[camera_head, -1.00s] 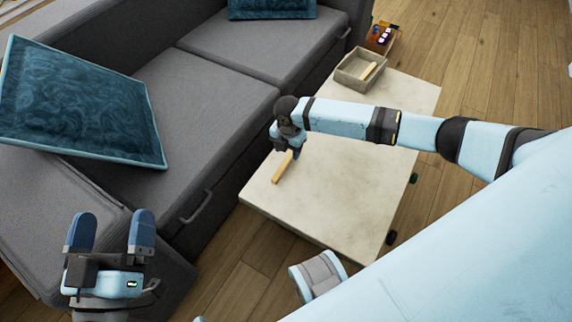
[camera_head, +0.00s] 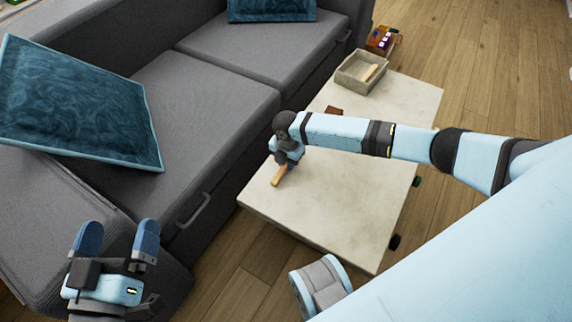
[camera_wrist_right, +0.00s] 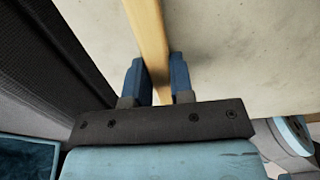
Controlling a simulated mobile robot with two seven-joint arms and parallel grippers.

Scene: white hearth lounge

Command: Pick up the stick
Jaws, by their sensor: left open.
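The stick (camera_head: 278,177) is a short, light wooden bar on the pale low table. My right gripper (camera_head: 287,157) points down at the stick's far end and hides part of it. In the right wrist view the stick (camera_wrist_right: 151,35) runs between the two blue fingers of the right gripper (camera_wrist_right: 158,76). It sits close to the right-hand finger and slightly slanted; whether both fingers press on it I cannot tell. My left gripper (camera_head: 117,240) is open and empty, at the lower left in front of the sofa.
The low table (camera_head: 340,215) has clear room around the stick. At its far end stands a grey tray (camera_head: 350,82) holding a light bar. A small brown piece (camera_head: 334,111) lies behind my right arm. A box of small items (camera_head: 382,41) is beyond. A grey sofa (camera_head: 215,110) borders the left.

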